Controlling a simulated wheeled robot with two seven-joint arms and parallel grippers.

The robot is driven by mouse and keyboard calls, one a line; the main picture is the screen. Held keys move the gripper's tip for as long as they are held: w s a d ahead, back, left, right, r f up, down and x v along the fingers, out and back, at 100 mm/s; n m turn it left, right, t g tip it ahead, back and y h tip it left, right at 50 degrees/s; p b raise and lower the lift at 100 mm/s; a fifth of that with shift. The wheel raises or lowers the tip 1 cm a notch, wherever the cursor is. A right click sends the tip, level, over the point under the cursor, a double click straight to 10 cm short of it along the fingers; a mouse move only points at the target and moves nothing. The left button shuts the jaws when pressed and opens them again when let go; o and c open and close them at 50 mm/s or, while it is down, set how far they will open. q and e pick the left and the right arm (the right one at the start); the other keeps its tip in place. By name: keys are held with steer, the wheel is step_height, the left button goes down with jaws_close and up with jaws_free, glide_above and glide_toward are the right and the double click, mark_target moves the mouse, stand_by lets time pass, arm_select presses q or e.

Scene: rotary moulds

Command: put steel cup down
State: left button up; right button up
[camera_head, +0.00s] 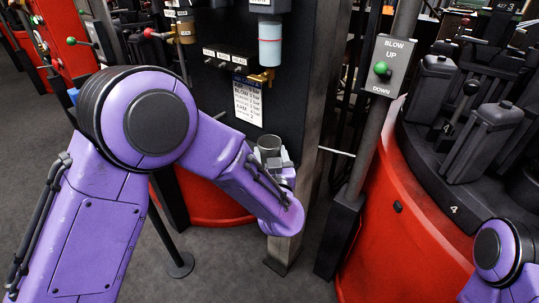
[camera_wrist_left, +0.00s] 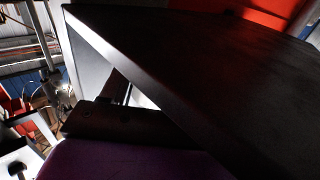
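The steel cup (camera_head: 269,145) is a small grey cylinder in the middle of the head view, upright in front of the black panel. My left gripper (camera_head: 272,161) is at the cup and appears shut on it; no other support shows under the cup. My left wrist and the gripper body hide its lower part, and the fingertips are small and partly hidden. In the left wrist view I cannot make out the cup or the fingers; a large dark surface fills most of it. My right gripper is outside the views; only part of that arm shows at lower right.
A black panel (camera_head: 214,94) with labels, valves and a jar (camera_head: 270,48) stands behind the cup. A metal post (camera_head: 318,105) is just to its right. A BLOW UP/DOWN box (camera_head: 388,66) with a green knob and a red rotary base (camera_head: 388,235) with dark moulds (camera_head: 485,142) stand further right.

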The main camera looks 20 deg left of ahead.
arm_select(q)
steer(key=o, duration=0.4)
steer(key=shift+r, duration=0.25)
steer(key=p+v, duration=0.1)
steer(key=v, duration=1.1)
steer(key=shift+f, duration=0.1)
